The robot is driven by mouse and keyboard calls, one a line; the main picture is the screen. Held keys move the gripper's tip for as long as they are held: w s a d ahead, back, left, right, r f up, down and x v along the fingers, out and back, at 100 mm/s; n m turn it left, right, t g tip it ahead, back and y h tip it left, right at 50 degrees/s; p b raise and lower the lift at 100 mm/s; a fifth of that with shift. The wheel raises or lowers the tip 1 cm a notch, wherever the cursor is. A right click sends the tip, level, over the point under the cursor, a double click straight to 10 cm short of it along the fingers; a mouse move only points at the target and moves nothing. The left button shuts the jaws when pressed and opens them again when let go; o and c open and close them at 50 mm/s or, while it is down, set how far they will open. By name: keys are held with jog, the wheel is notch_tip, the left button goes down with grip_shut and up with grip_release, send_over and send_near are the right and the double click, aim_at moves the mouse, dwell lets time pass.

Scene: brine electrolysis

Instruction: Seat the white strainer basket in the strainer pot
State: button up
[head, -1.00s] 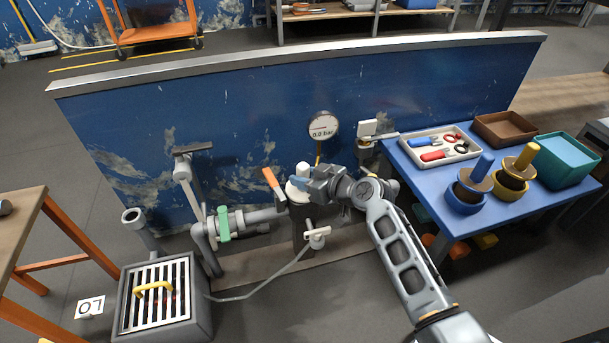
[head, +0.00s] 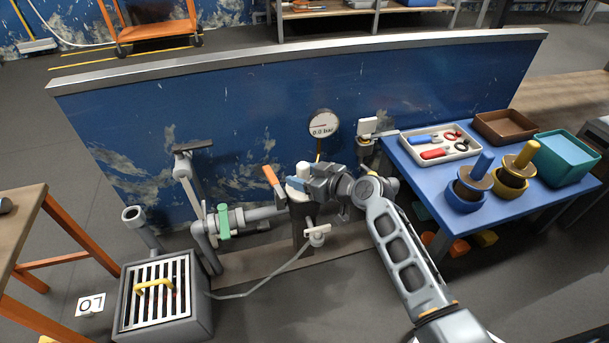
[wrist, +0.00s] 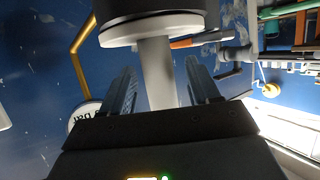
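A white piece with an upright white post (head: 303,170) sits at the top of the dark strainer pot (head: 301,236) in the pipe run; I take it for the strainer basket. How deep it sits is hidden. My gripper (head: 297,186) is level with the post, reaching in from the right. In the wrist view the white post (wrist: 158,75) stands between my two fingers (wrist: 160,85), with a narrow gap on each side. There the picture is upside down, with a pale disc and a dark round body (wrist: 150,12) at the top.
A pressure gauge (head: 323,124) reading 0.0 bar stands behind the pot. An orange-handled lever (head: 271,176) and a green-handled valve (head: 223,222) are to the left. A white-handled valve (head: 317,235) is in front. A blue table (head: 418,182) with tools stands right; a grated box (head: 182,318) is lower left.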

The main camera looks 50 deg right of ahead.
jog(key=shift+o, duration=0.2)
jog(key=p+v, duration=0.2)
jog(key=v, duration=0.5)
jog(key=shift+s, duration=0.4)
jog(key=shift+r, duration=0.15)
